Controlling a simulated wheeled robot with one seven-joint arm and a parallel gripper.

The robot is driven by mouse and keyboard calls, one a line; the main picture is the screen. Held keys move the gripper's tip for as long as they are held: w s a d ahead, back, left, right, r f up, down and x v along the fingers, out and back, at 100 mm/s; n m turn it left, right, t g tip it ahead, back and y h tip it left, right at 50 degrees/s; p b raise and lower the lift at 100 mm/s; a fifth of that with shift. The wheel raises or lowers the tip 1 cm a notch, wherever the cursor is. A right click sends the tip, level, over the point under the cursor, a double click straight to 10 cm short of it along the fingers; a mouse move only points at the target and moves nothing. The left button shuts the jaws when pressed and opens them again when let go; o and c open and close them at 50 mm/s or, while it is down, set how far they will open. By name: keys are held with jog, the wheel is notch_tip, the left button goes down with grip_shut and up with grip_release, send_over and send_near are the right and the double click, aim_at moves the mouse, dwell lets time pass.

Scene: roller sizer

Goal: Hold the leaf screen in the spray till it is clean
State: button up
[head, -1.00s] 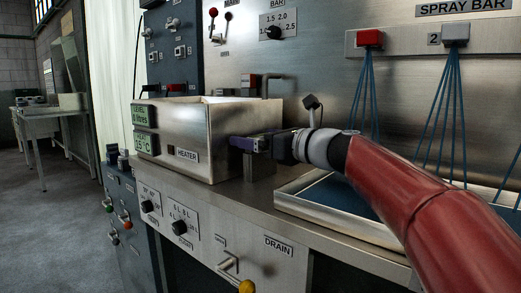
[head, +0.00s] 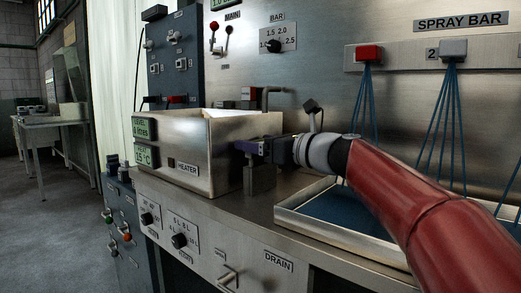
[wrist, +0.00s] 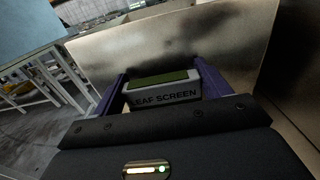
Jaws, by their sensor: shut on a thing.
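My gripper (head: 250,147) is beside the right wall of the metal tank. In the wrist view its two purple fingers (wrist: 162,88) are shut on the leaf screen (wrist: 165,98), a pale block labelled LEAF SCREEN with a green strip on top. In the head view a grey block (head: 260,180) shows beneath the fingers; I cannot tell whether it is part of the screen. Blue spray jets (head: 442,105) fall from a red nozzle (head: 369,53) and a grey nozzle (head: 453,50), to the right of and apart from my gripper.
A shallow tray (head: 287,222) with a blue inside lies under the jets, partly hidden by my arm. The tank (head: 205,165), marked HEATER, stands left of my gripper. A DRAIN lever (head: 229,276) and knobs are on the front panel. A bench (head: 60,122) stands far left.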

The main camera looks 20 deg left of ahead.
notch_tip(320, 180, up, 18)
jog(key=p, duration=0.4)
dwell(0.5)
